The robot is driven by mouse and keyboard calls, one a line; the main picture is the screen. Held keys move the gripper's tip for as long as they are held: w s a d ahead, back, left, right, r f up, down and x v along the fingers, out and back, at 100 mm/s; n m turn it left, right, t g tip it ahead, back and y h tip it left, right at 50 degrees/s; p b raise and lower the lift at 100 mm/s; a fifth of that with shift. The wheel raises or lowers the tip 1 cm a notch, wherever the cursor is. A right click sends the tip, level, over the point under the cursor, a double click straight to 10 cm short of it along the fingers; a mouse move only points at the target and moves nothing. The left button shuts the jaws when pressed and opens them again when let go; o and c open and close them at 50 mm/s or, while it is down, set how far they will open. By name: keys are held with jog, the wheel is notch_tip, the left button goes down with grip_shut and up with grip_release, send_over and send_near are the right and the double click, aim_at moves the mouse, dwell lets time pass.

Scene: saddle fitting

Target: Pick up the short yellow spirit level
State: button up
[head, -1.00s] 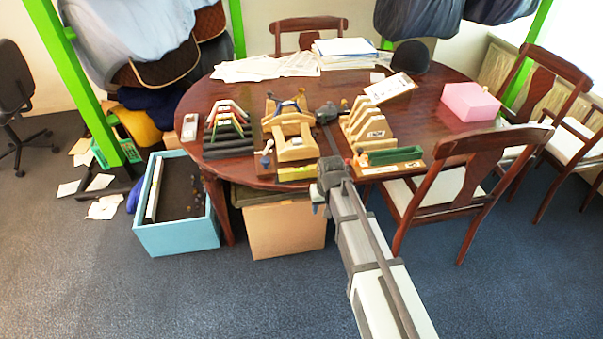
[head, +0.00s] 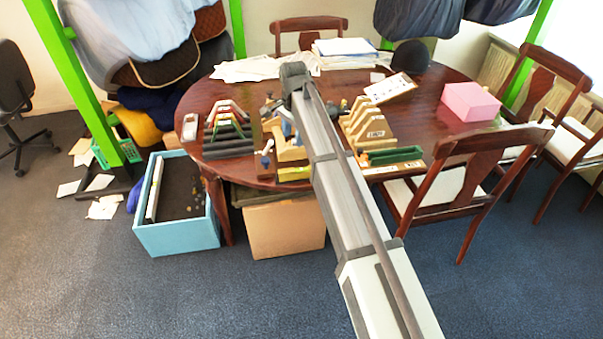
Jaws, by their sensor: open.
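The short yellow spirit level (head: 293,173) lies at the front edge of the round wooden table, in front of the wooden clamp-like fixture. My arm covers its right end. My gripper (head: 288,117) is open and seen small, under the dark wrist at the end of my arm. It is over the wooden fixture, behind the level and apart from it. My arm hides much of the gripper, and I cannot make out its fingertips clearly.
A wooden stepped rack (head: 368,122) and a green tray-like piece (head: 395,155) stand right of my arm. A rack with coloured bars (head: 228,130) stands left. Papers (head: 262,68), a dark cap (head: 411,56) and a pink box (head: 470,101) lie farther back.

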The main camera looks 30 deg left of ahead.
aim_at(296, 170)
jog(key=f+m, duration=0.2)
jog(key=f, duration=0.2)
jog(key=d+f+m, duration=0.1)
jog(key=f+m, duration=0.1)
jog(key=f, duration=0.3)
jog(key=s+f+m, duration=0.1)
jog(key=f+m, duration=0.1)
jog(key=f, duration=0.3)
jog(key=shift+d+g+h, duration=0.15)
jog(key=shift+g+h, duration=0.15)
jog(key=shift+h, duration=0.1)
jog(key=shift+c, duration=0.3)
grip_shut()
